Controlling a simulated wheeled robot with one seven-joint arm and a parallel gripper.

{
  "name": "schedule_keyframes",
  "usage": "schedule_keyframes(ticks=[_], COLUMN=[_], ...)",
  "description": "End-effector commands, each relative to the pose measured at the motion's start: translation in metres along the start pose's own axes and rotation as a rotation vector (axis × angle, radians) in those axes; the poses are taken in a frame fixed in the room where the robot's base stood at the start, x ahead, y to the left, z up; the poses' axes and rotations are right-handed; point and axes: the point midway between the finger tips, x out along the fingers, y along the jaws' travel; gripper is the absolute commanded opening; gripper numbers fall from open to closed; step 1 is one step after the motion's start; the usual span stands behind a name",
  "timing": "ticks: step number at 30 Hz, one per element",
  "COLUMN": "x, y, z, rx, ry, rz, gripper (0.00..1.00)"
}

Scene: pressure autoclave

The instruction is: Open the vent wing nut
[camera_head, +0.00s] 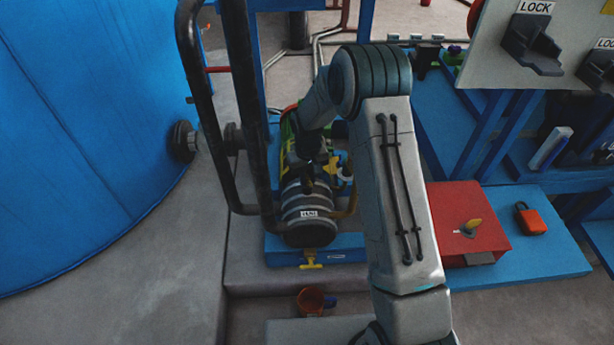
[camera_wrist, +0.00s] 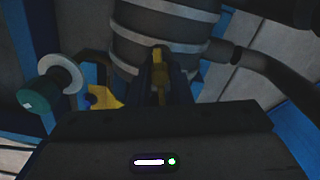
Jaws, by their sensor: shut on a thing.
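In the wrist view, my gripper (camera_wrist: 160,72) has its two dark fingers closed around a narrow yellow piece (camera_wrist: 159,92), which I take to be the vent wing nut. It sits right against a dark banded cylinder (camera_wrist: 165,35). In the head view, this cylinder (camera_head: 306,200) bears a small white label that is too small to read surely. My arm reaches down to it from the right, and the arm and hand hide most of the gripped piece there. A second yellow part (camera_wrist: 105,97) shows left of the fingers in the wrist view.
A black tubular frame (camera_head: 245,110) stands close left of the cylinder. A red box (camera_head: 490,225) and orange padlock (camera_head: 531,219) are right. An orange mug (camera_head: 311,302) stands in front.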

Motion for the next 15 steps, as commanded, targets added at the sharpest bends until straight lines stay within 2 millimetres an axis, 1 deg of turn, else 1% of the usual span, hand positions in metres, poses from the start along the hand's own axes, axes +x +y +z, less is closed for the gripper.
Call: schedule_keyframes(ticks=[7,8,9,10,15], x=[-0.0008,-0.0008,-0.0008,-0.0008,-0.0004], y=[0.0000,-0.0001,0.0000,-0.0001,0.0000], z=[-0.0010,-0.0010,-0.0009,-0.0009,-0.0005], rx=[0.000,0.001,0.001,0.001,0.001], ry=[0.003,0.003,0.003,0.003,0.002], rz=[0.000,0.000,0.000,0.000,0.000], gripper=[0.00,0.26,0.38,0.40,0.40])
